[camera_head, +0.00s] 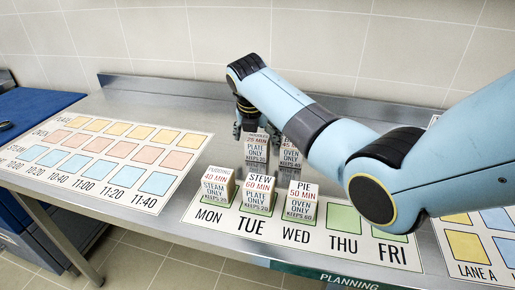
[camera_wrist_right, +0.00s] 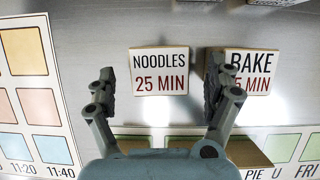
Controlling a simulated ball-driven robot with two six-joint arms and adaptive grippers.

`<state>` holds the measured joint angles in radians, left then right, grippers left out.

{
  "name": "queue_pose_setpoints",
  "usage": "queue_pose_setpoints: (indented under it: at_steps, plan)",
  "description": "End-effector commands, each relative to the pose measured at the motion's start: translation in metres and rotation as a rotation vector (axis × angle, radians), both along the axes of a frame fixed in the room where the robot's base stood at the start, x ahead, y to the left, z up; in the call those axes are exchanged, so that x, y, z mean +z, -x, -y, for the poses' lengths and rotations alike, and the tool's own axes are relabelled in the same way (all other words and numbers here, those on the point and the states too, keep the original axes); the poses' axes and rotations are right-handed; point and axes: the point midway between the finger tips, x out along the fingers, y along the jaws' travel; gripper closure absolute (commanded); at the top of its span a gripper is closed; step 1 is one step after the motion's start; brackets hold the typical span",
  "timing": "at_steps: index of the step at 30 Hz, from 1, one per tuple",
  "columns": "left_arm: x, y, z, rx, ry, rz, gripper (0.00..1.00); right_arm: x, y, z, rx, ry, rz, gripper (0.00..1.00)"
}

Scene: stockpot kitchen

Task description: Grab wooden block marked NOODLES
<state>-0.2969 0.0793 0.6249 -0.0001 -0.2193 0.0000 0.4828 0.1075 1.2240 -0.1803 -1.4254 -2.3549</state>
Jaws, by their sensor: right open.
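The wooden block marked NOODLES, 25 MIN (camera_wrist_right: 160,72) lies between and just ahead of the open fingers of my right gripper (camera_wrist_right: 160,92) in the wrist view. In the head view this block (camera_head: 256,152) stands behind the week board, under my right gripper (camera_head: 255,128), which partly covers its top. The fingers are apart, one on each side, with no visible contact. The right finger overlaps the left edge of the neighbouring BAKE block (camera_wrist_right: 255,65) in the wrist view. My left gripper is out of view.
PUDDING (camera_head: 216,186), STEW (camera_head: 258,193) and PIE (camera_head: 300,202) blocks stand on MON, TUE and WED of the week board (camera_head: 345,246). A time chart (camera_head: 143,198) lies left on the steel counter. A tiled wall closes the back. My right arm covers the counter's right side.

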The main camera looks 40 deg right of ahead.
Motion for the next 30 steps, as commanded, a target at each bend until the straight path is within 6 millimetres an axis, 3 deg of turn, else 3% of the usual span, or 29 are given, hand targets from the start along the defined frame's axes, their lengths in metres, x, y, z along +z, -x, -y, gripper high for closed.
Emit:
queue_pose_setpoints:
  at_steps: [4, 12, 17, 26, 30]
  plan:
    - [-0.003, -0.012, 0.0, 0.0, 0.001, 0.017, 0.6, -0.016, -0.004, 0.005, -0.001, -0.001, 0.0, 0.13]
    - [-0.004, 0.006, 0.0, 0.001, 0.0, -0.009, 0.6, -0.018, -0.005, 0.006, -0.001, 0.0, 0.002, 0.15]
    - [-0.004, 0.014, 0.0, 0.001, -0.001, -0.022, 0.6, -0.018, -0.005, 0.006, -0.001, 0.0, 0.002, 0.36]
    - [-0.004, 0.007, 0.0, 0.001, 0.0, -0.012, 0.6, -0.018, -0.005, 0.006, 0.0, 0.001, 0.001, 0.75]
    - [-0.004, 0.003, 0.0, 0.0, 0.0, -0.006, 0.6, -0.017, -0.005, 0.006, 0.0, 0.0, 0.001, 0.78]
